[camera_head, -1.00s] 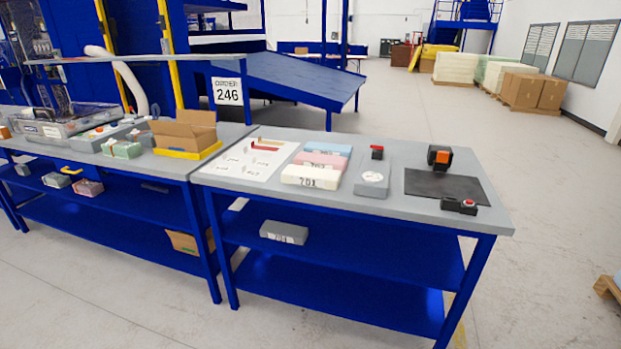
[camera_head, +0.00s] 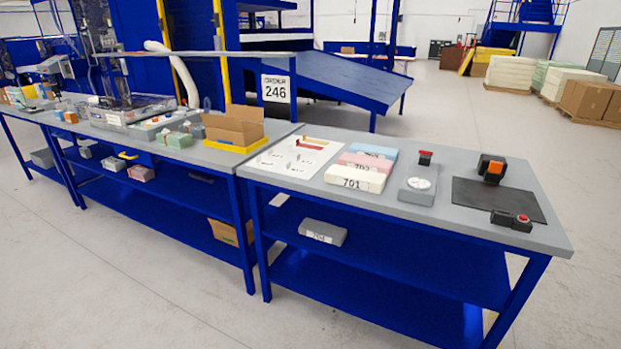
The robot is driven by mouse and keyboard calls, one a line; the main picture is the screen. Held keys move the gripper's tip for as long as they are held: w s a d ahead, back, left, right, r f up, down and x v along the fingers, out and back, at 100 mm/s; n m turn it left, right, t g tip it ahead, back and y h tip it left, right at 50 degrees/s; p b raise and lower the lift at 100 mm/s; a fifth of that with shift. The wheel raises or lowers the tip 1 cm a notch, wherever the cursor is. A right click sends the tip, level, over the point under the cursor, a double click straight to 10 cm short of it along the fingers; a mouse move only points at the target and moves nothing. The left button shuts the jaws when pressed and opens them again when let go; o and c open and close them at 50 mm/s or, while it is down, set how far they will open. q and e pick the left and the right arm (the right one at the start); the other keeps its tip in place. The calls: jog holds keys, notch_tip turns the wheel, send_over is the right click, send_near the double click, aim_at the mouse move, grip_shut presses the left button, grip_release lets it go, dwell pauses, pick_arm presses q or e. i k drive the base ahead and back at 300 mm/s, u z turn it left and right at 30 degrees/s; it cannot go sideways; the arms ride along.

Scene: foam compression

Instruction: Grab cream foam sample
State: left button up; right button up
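The cream foam sample (camera_head: 356,178) is a pale block marked 701. It lies flat on the right-hand grey-topped table (camera_head: 410,219), at the front of a row of foam blocks. A pink block (camera_head: 366,162) lies just behind it, and a blue-grey block (camera_head: 374,151) behind that. Neither of my grippers shows in the head view. Nothing touches the cream block except perhaps the pink one beside it; I cannot tell if there is a gap.
Right of the foam are a grey scale-like device (camera_head: 418,190), a black mat (camera_head: 498,199) and an orange-black device (camera_head: 491,168). A printed sheet (camera_head: 291,158) lies to the left. A cardboard box (camera_head: 235,126) stands on the adjoining table. The floor in front is clear.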

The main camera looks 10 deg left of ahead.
aim_at(371, 181)
jog(key=u, duration=1.55)
jog(key=i, duration=3.8)
jog(key=z, duration=5.4)
